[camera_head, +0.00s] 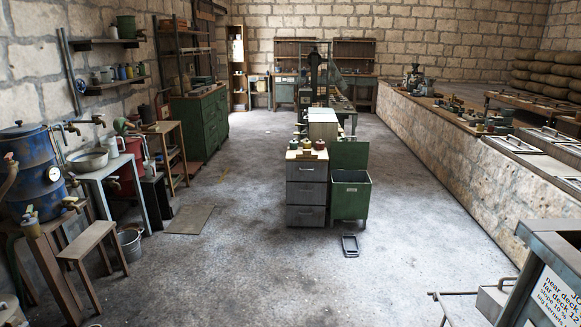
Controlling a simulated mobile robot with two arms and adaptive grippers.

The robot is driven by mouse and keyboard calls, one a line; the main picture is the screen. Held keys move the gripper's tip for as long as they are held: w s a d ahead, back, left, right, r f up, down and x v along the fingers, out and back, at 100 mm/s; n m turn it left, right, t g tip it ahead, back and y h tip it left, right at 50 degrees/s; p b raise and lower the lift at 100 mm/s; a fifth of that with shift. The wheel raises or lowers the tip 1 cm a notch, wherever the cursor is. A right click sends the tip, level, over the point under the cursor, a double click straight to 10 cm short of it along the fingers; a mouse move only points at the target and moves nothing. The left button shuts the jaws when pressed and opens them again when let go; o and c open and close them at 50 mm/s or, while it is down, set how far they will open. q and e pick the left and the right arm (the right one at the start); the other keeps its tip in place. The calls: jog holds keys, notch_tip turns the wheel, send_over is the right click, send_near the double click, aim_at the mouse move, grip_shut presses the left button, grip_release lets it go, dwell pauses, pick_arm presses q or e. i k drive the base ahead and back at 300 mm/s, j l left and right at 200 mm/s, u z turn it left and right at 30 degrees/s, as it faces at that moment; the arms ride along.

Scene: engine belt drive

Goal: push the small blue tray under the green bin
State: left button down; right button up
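The small blue tray (350,251) lies flat on the concrete floor. It is dark blue-grey with a raised rim and looks empty. The green bin (350,203) stands just behind it, at the right of a grey drawer cabinet. The bin's lid (349,155) stands open at the back. A short strip of floor shows between the tray and the bin's base. The space beneath the bin is dark and hard to make out. Neither of my grippers is in view.
The grey drawer cabinet (306,191) stands directly left of the bin. The floor (270,285) in front of the tray is clear. A long stone counter (475,180) runs along the right. A wooden stool (90,242) and a bucket (130,243) stand at left.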

aim_at(350, 243)
jog(key=i, duration=0.9)
jog(key=i+j+z, duration=0.1)
jog(key=i, duration=0.75)
jog(key=i+l+z, duration=0.15)
jog(key=i+z, duration=0.2)
jog(key=i, duration=0.2)
jog(key=i+z, duration=0.35)
jog(key=i, duration=0.25)
jog(key=i+j+z, duration=0.2)
jog(key=i+z, duration=0.15)
jog(key=i, duration=0.2)
